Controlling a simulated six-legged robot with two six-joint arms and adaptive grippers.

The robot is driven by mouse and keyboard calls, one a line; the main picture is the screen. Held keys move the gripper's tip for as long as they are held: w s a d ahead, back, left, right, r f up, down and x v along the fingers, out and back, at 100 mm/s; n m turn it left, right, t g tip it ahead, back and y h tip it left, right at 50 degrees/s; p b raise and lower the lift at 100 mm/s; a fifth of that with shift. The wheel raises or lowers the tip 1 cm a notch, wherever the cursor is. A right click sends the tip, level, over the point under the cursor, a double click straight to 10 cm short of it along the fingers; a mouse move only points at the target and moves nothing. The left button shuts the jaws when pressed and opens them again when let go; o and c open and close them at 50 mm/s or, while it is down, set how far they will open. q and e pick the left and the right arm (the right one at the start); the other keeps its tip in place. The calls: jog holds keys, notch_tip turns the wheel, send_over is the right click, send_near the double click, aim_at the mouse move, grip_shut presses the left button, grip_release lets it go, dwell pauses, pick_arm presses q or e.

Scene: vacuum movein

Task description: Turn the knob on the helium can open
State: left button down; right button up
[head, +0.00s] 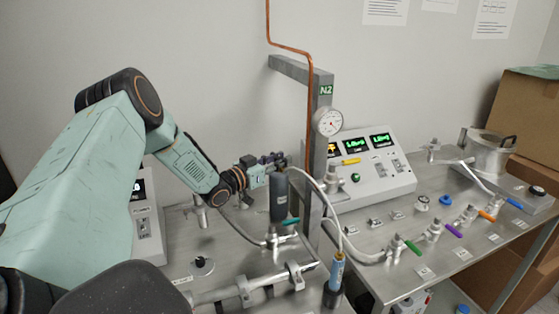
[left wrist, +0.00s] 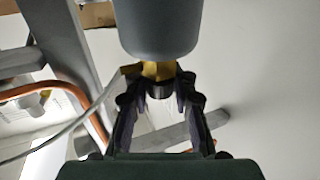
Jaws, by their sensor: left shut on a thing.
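The helium can appears to be the dark grey cylinder (head: 279,198) standing beside the metal post in the head view. In the left wrist view its rounded grey body (left wrist: 160,25) fills the top middle, with a brass neck (left wrist: 158,70) below it. A small black knob (left wrist: 160,90) is at the end of the neck. My left gripper (head: 276,163) is at the top of the can; in the left wrist view its two fingers (left wrist: 160,98) are on either side of the knob, shut on it. The knob is partly hidden by the fingers. My right gripper is out of view.
A metal post (head: 318,130) with an N2 label, a gauge (head: 328,122) and a copper pipe (head: 309,100) stands close by. A display box (head: 372,170) is behind. Colored-handle valves, including a green one (head: 413,247), line the bench at right. A hose (head: 330,215) hangs near the can.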

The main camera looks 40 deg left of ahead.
pick_arm(q)
jog(key=shift+a+r, duration=0.1)
jog(key=c, duration=1.1)
grip_release()
jog(key=shift+s, duration=0.1)
jog(key=s, duration=0.7)
jog(key=shift+s+a, duration=0.2)
jog(key=shift+a, duration=0.15)
jog(key=shift+w, duration=0.1)
